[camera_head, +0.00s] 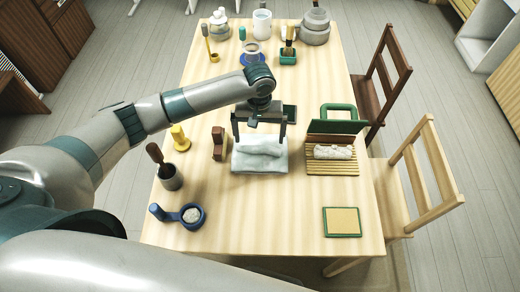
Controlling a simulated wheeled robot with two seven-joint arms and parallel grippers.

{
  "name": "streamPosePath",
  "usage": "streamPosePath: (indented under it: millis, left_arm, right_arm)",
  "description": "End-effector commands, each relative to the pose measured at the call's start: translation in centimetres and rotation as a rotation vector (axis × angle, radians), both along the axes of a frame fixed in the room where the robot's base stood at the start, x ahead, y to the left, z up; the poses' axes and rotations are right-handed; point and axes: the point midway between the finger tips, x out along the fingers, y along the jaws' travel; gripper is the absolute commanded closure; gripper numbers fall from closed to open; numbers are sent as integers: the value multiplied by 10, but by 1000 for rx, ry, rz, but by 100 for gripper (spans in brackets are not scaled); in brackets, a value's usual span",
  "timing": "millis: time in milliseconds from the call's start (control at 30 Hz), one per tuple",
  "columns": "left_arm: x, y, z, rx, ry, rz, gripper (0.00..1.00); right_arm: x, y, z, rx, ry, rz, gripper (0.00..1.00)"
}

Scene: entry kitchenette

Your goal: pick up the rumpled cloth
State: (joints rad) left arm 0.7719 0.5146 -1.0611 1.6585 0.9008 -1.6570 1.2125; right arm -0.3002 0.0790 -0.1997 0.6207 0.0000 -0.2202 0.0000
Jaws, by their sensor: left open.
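The rumpled cloth (259,155) is pale grey-white and lies in a folded heap near the middle of the wooden table (290,215). My left gripper (259,139) is over the cloth, with its two dark fingers spread wide and pointing down at the cloth's far part. I cannot tell whether the fingertips touch the cloth. The gripper body hides the table just behind the cloth. My right gripper is not in view.
A green-lidded slatted box (331,168) holding a pale roll stands right of the cloth. A brown block (218,143) stands close on its left. A dark cup (170,177), a blue pan (192,215) and a green-edged square (342,222) are nearer. Chairs line the right side.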

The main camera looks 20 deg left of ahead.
Motion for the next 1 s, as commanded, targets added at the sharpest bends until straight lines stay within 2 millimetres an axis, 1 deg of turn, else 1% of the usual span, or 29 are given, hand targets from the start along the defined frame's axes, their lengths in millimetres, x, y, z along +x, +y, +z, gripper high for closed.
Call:
streamPosePath:
  millis: [167, 267, 300, 433, 567, 967, 1000]
  left_arm:
    - [-2, -2, -14, 3, 2, 1, 0]
    - [-3, -3, -27, 3, 3, 1, 0]
    - [-3, -3, -34, 2, 3, 1, 0]
    - [-2, -3, -46, 2, 2, -1, 0]
    - [-2, -3, -50, 1, 0, -2, 0]
    - [-2, -3, -49, 1, 0, -1, 0]
    - [-2, -3, -49, 1, 0, -1, 10]
  right_arm:
    - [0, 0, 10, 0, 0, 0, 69]
    - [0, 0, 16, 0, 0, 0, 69]
    - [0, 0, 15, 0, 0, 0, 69]
    - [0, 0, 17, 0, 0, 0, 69]
    - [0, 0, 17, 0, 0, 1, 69]
    - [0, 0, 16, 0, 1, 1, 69]
    - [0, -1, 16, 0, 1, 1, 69]
